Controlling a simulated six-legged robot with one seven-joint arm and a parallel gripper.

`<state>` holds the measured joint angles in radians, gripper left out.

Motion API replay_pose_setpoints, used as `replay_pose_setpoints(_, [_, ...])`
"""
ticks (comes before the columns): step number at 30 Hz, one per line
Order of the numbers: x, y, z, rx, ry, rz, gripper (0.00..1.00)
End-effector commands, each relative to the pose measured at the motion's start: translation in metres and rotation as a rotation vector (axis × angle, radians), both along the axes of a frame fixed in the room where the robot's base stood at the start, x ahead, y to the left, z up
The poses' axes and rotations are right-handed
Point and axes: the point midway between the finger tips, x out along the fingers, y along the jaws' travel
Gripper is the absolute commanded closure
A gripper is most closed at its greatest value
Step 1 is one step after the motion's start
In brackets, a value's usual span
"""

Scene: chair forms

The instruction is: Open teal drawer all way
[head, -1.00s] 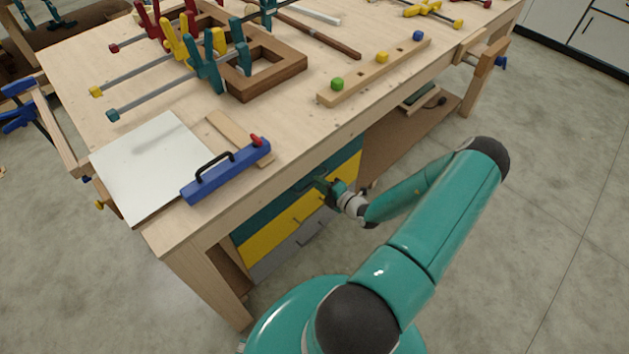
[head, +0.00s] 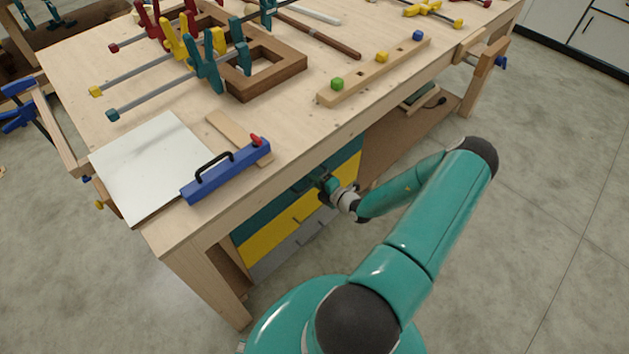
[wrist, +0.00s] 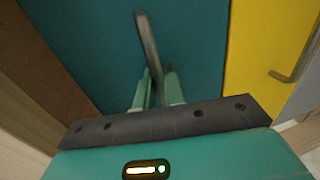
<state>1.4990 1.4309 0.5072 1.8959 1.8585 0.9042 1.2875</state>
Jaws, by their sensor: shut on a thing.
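The teal drawer (head: 262,214) is the top one of a stack under the workbench. Its front looks flush with the drawers below it. In the wrist view the teal drawer front (wrist: 195,40) fills the middle, with a dark bar handle (wrist: 148,45) on it. My gripper (head: 325,184) is at the drawer front. In the wrist view my gripper (wrist: 158,80) has its two fingers on either side of the handle's lower end, shut on it. The head view hides the grip behind my wrist.
A yellow drawer (head: 270,238) and a grey drawer (head: 275,259) lie below. The workbench (head: 290,130) overhangs the drawers and carries clamps, a blue tool (head: 225,172) and a white board (head: 150,165). The floor (head: 520,250) to the right is clear.

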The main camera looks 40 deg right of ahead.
Motion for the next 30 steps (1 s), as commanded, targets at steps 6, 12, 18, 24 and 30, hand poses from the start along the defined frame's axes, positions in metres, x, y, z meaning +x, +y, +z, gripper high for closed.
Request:
replay_pose_setpoints(6, [-0.018,-0.001,0.000,0.001,-0.001,-0.002,1.00])
replay_pose_setpoints(12, [-0.056,-0.002,0.000,0.001,0.001,-0.001,1.00])
replay_pose_setpoints(18, [-0.110,-0.004,0.000,0.000,0.001,-0.003,1.00])
replay_pose_setpoints(24, [-0.166,-0.005,0.000,0.000,0.001,-0.003,1.00])
replay_pose_setpoints(30, [-0.219,-0.006,0.000,0.002,0.000,-0.001,1.00])
